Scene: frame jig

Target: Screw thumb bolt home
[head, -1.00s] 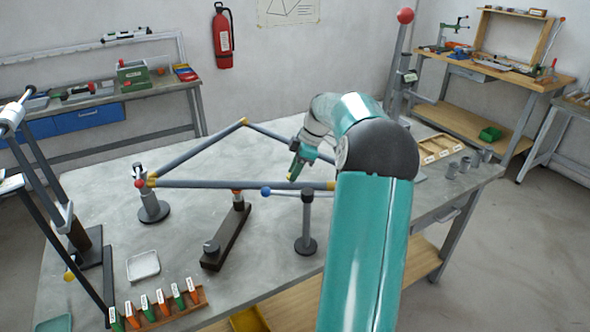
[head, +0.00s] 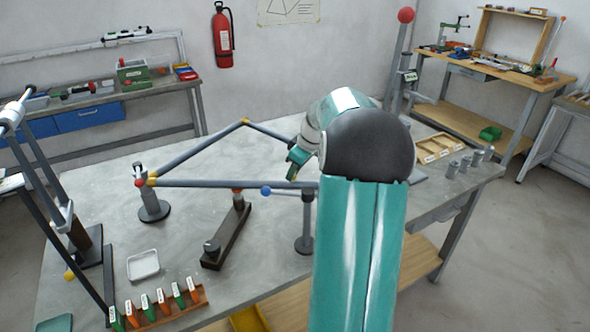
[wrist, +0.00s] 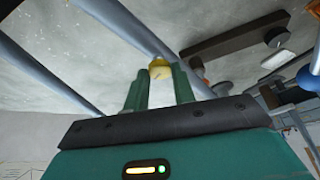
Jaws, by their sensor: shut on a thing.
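My gripper (head: 292,172) is in front of the blue-grey tube frame (head: 225,184), near its lower tube at the right end; my arm hides that end. In the wrist view the two green fingers (wrist: 159,80) are closed on a small yellow, brass-like piece (wrist: 159,66), which looks like the thumb bolt. Only its rounded end shows, between the fingertips. Whether it sits in a thread or hangs free cannot be told. The frame has brass-coloured corners at the left (head: 152,180) and the far apex (head: 245,122).
A stand with a red ball (head: 140,183) carries the left corner. A post with a blue ball (head: 265,190) stands near the right end. A dark bar fixture (head: 228,240), a white tray (head: 143,265) and a rack of labelled tags (head: 165,310) are on the table. A wooden tray (head: 440,147) lies at right.

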